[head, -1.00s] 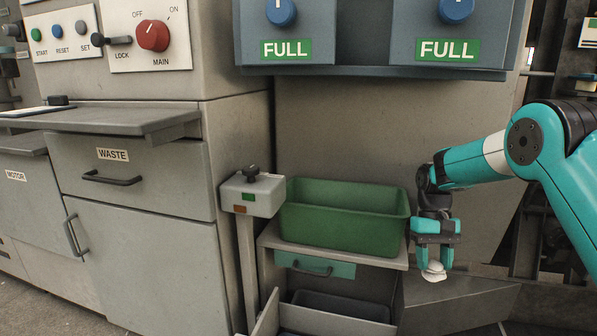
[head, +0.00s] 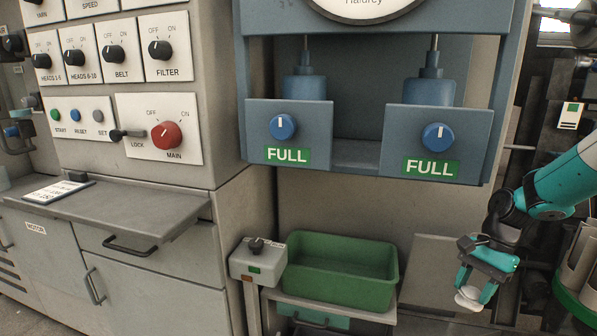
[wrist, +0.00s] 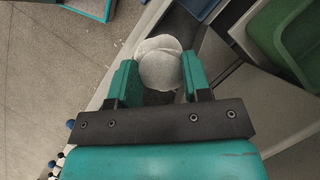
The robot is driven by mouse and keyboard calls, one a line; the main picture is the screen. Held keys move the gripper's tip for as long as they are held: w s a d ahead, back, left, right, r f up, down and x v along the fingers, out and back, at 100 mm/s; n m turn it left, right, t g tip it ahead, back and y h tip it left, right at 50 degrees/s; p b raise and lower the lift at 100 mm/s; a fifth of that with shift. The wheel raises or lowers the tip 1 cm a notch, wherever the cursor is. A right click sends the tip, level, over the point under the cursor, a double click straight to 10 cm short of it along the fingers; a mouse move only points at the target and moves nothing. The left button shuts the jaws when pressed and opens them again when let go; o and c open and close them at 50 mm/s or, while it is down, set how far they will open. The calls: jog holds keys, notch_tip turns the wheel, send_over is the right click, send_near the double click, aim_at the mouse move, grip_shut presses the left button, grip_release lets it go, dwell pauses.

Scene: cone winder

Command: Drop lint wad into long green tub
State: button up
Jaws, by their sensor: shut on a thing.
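The lint wad is a small white rounded lump (head: 469,297), held low between the fingertips of my gripper (head: 477,284) at the right of the head view. In the wrist view the wad (wrist: 159,64) sits between the two teal fingers, which are shut on it. The long green tub (head: 340,268) stands on a small shelf in the lower middle of the head view. Its open top faces up, and its floor is partly hidden. My gripper is to the right of the tub, apart from it. The tub's corner (wrist: 290,45) shows at the upper right of the wrist view.
A grey post with a small switch box (head: 258,262) stands close left of the tub. Blue units with FULL labels (head: 430,167) overhang behind and above it. A teal drawer (head: 310,317) is under the tub's shelf. Open space lies between my gripper and the tub.

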jog(key=s+r+m+t+p, duration=0.2)
jog(key=r+m+p, duration=0.2)
jog(key=r+p, duration=0.2)
jog(key=s+r+m+t+p, duration=0.1)
jog(key=s+r+m+p, duration=0.2)
jog(key=r, duration=0.6)
jog(key=m+p, duration=0.2)
jog(key=p, duration=0.1)
jog(key=shift+s+d+m+t, duration=0.25)
jog(key=shift+d+m+t, duration=0.05)
jog(key=shift+d+t, duration=0.1)
